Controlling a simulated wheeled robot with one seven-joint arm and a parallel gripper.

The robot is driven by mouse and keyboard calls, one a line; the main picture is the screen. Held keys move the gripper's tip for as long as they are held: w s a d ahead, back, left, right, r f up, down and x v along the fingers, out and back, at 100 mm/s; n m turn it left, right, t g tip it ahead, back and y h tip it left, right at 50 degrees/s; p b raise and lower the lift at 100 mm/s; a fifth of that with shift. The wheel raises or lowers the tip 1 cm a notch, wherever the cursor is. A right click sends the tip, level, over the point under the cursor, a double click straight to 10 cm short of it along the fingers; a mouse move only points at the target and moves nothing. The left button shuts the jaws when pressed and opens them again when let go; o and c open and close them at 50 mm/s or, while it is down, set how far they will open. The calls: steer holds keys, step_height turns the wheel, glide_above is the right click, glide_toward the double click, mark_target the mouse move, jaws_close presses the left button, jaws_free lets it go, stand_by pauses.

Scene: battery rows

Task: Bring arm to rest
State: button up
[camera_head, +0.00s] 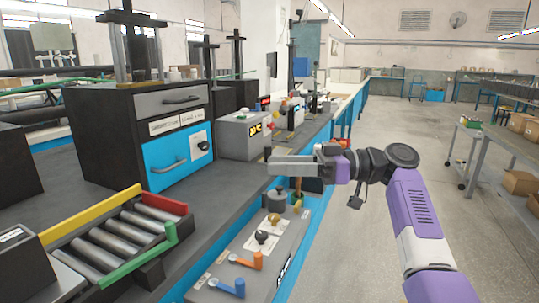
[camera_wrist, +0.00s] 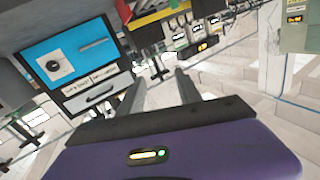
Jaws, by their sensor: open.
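My purple and black arm reaches in from the lower right in the head view. My gripper (camera_head: 268,163) is held level above the front edge of the bench, with its fingers pointing left. In the wrist view my gripper (camera_wrist: 160,85) shows two grey fingers spread apart with nothing between them. The fingers appear clear of the cabinet and of the bench top. No object is held.
A black cabinet with a blue door (camera_head: 178,158) stands left of my gripper. A roller tray (camera_head: 118,238) with several rollers lies at lower left. A control panel with levers (camera_head: 262,245) is below my gripper. Open floor (camera_head: 380,110) lies to the right, before a grey table (camera_head: 497,150).

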steer(key=w+d+f+m+t+h, duration=0.4)
steer(key=w+f+m+t, duration=0.3)
steer(key=w+m+t, duration=0.15)
steer(key=s+d+f+m+t+h+b, duration=0.1)
steer(key=s+d+f+m+t+h, duration=0.2)
steer(key=f, duration=0.5)
steer(key=d+f+m+t+h+b, duration=0.1)
steer(key=d+f+m+t+h, duration=0.3)
steer(key=f, duration=0.4)
steer(key=s+d+f+m+t+h+b, duration=0.1)
steer(key=s+d+f+h, duration=0.2)
steer(key=s, duration=0.5)
steer(key=s+d+f+m+t+h+b, duration=0.1)
steer(key=s+d+f+h, duration=0.1)
steer(key=s+f, duration=0.5)
steer(key=s+d+f+m+h+b, duration=0.1)
steer(key=s+d+f+h, duration=0.15)
steer(key=s, duration=0.75)
steer(key=s+a+f+n+g+b, duration=0.1)
steer(key=s+f+g+b, duration=0.15)
steer(key=s, duration=1.45)
steer(key=s+f+n+g+b, duration=0.1)
steer(key=s+f+b, duration=0.2)
steer(key=s, duration=1.3)
step_height(320, 180, up, 26)
steer(key=p, duration=2.6)
steer(key=shift+w+r, duration=0.15)
